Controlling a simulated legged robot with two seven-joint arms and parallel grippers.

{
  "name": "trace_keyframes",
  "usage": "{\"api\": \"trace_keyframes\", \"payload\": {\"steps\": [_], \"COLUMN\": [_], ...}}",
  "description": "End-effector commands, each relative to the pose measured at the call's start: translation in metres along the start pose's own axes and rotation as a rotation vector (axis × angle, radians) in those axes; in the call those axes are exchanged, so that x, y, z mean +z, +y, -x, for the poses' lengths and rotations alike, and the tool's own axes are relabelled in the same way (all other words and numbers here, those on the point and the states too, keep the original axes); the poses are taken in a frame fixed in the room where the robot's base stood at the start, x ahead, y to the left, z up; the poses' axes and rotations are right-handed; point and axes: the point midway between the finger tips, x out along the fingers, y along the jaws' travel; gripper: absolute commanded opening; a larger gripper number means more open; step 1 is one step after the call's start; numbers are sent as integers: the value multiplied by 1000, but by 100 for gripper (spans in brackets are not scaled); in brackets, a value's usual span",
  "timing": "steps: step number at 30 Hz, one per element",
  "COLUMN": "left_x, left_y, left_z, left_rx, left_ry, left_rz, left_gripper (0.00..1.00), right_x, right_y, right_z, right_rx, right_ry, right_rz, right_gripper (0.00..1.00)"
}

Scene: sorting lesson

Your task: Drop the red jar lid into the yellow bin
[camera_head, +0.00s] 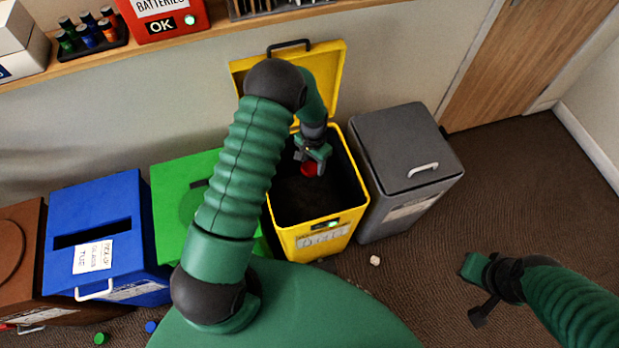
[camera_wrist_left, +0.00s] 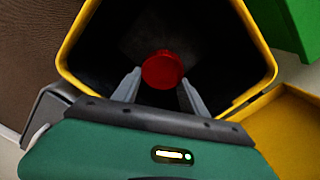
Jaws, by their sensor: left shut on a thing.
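The red jar lid (camera_head: 309,169) is in my left gripper (camera_head: 312,158), inside the open mouth of the yellow bin (camera_head: 322,231). In the left wrist view the round red lid (camera_wrist_left: 163,70) sits at the tips of the two grey fingers (camera_wrist_left: 160,88), over the bin's dark inside. The yellow bin rim (camera_wrist_left: 262,63) surrounds the lid in that view. The bin's yellow lid (camera_head: 328,75) stands open at the back. My right gripper (camera_head: 478,291) is at the lower right, over the floor and away from the bins; its jaw state is unclear.
A grey closed bin (camera_head: 400,150) stands right of the yellow one. Green (camera_head: 172,185), blue (camera_head: 120,211) and brown (camera_head: 15,250) bins stand to the left. A crumpled pale scrap (camera_head: 375,260), a green cap (camera_head: 101,338) and a blue cap (camera_head: 151,327) lie on the floor. A shelf (camera_head: 180,50) runs above.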

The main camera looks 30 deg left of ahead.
Motion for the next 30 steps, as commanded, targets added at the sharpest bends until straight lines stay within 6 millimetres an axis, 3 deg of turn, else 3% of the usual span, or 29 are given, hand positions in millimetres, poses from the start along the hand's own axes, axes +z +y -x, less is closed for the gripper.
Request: {"api": "trace_keyframes", "payload": {"steps": [3,16,26,27,30], "left_x": [-7,-9,-8,-8,-8], "left_y": [-17,-20,-20,-20,-20], "left_z": [-2,-59,-62,-62,-62], "left_rx": [1,4,3,3,3], "left_ry": [-3,-5,-3,-3,-4], "left_rz": [-16,-19,-18,-18,-18], "left_gripper": [7,7,7,53,66], "right_x": [0,10,10,10,10], "right_y": [0,0,0,0,0], "right_z": [0,-40,-42,-42,-42], "right_rx": [0,0,0,0,0], "right_ry": [-1,-1,0,0,0], "right_rz": [-1,0,0,0,0], "right_gripper": [0,0,0,0,0]}}
